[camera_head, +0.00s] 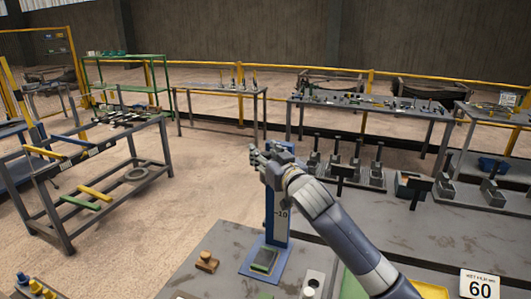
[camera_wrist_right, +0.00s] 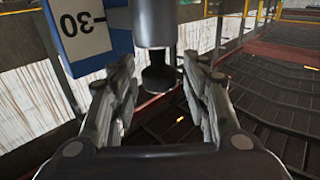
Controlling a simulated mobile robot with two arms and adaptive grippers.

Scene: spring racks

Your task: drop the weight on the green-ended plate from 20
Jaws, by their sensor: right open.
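The wrist view shows the mark 30 on the scale (camera_wrist_right: 85,30). A small plate with green showing at its edge (camera_head: 264,258) lies at the stand's foot. My right gripper (camera_head: 262,155) is at the stand's upper part. In the wrist view it (camera_wrist_right: 158,95) is open, its fingers apart. A dark stepped cylinder, apparently the weight (camera_wrist_right: 157,28), is beyond and between the fingertips; I see no clear contact. My left gripper is out of view.
Yellow and blue pieces (camera_head: 35,287) sit at lower left. Several dark stands (camera_head: 377,165) line the back right. A low rack (camera_head: 100,190) stands left on open floor.

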